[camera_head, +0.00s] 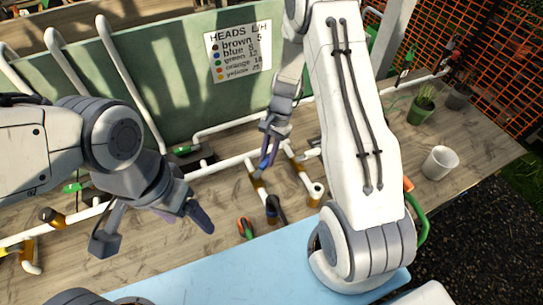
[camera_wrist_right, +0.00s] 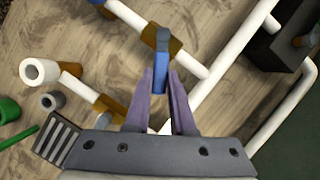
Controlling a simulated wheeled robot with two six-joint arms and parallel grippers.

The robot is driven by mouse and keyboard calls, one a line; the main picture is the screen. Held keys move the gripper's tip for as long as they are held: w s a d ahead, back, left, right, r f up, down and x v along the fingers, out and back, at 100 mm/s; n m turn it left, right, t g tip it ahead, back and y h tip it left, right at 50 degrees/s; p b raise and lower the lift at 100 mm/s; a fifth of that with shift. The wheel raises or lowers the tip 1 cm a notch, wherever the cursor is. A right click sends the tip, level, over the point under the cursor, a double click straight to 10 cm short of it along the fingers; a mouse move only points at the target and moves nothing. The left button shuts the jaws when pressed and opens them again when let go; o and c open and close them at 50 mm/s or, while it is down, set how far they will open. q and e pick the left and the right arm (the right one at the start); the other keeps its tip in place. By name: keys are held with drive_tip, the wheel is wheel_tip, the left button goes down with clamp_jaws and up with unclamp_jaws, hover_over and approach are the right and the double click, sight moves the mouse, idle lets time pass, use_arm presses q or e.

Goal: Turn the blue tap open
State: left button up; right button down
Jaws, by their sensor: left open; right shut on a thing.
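The blue tap shows in the right wrist view as a blue handle (camera_wrist_right: 161,68) on a brown fitting (camera_wrist_right: 176,52) in a white pipe. My right gripper (camera_wrist_right: 160,80) has one finger on each side of the handle and is shut on it. In the head view this right gripper (camera_head: 267,150) reaches down to the white pipework, and its fingers hide much of the tap. My left gripper (camera_head: 155,232) is open and empty, above the bench at the left, well apart from the blue tap.
White pipes with brown joints run across the wooden bench (camera_head: 470,155). A sign (camera_head: 238,50) hangs on the green tank behind. A white cup (camera_head: 439,162) and a potted plant (camera_head: 421,108) stand at the right. A red-and-green tool (camera_head: 245,228) lies near the blue front surface (camera_head: 220,275).

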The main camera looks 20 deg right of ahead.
drive_tip(key=shift+w+a+r+n+g+h+b, duration=0.2)
drive_tip(key=shift+w+a+n+h, duration=0.55)
drive_tip(key=shift+n, duration=1.2)
drive_tip(key=shift+w+a+f+n+g+h+b, duration=0.2)
drive_tip(key=shift+a+n+g+h, duration=0.3)
drive_tip(key=shift+a+n, duration=0.95)
drive_tip(key=shift+w+a+r+n+g+h+b, duration=0.15)
drive_tip(key=shift+w+a+n+h, duration=0.5)
drive_tip(key=shift+n, duration=1.75)
drive_tip(key=shift+s+d, duration=0.15)
drive_tip(key=c, duration=0.8)
unclamp_jaws()
drive_tip(key=shift+s, duration=0.1)
drive_tip(key=shift+o, duration=0.2)
drive_tip(key=b+v, duration=0.3)
drive_tip(key=v, duration=0.7)
drive_tip(key=shift+w, duration=0.2)
